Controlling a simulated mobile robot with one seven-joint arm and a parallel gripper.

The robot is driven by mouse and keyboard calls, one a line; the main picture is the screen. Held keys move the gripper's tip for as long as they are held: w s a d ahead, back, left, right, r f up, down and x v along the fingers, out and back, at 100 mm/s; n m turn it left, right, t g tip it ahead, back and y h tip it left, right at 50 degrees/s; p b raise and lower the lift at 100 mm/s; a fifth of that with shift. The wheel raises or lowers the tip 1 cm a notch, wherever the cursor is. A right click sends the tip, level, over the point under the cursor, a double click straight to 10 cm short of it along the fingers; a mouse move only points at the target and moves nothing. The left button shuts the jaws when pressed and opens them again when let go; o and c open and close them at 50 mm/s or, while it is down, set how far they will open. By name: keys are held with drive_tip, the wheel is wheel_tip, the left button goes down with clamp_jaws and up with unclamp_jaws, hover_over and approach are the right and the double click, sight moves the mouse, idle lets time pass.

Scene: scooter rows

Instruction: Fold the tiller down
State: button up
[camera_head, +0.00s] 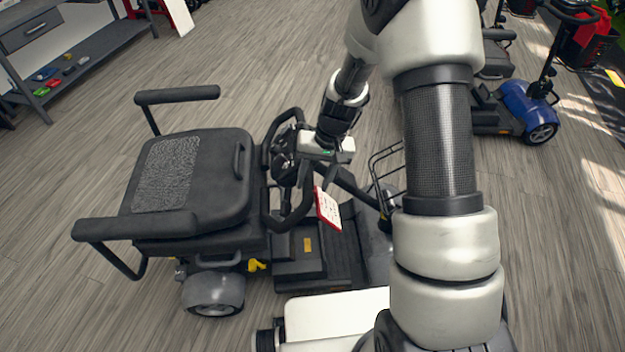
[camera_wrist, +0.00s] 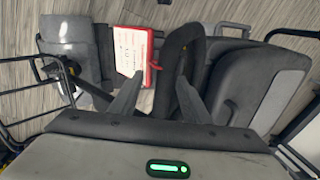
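The grey and black scooter's tiller (camera_head: 352,187) slants back from the front of the scooter towards the seat (camera_head: 195,180). Its black looped handlebar (camera_head: 270,205) stands close to the seat's front edge. A white card with a red edge (camera_head: 328,208) hangs by the handlebar; it also shows in the wrist view (camera_wrist: 135,52). My gripper (camera_head: 320,186) points down over the tiller, just right of the handlebar. In the wrist view, its fingers (camera_wrist: 158,88) are apart, with part of the black handlebar loop (camera_wrist: 183,50) between and beyond them. Contact cannot be told.
A wire basket (camera_head: 385,170) is at the scooter's front, partly hidden by my arm. A blue scooter (camera_head: 525,105) stands at the upper right. A grey shelf (camera_head: 75,70) stands at the upper left. The wooden floor (camera_head: 240,50) behind the scooter is clear.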

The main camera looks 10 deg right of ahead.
idle(0.3)
drive_tip(key=p+v, duration=0.3)
drive_tip(key=v, duration=1.4)
drive_tip(key=shift+a+r, duration=0.15)
drive_tip(key=shift+r, duration=0.05)
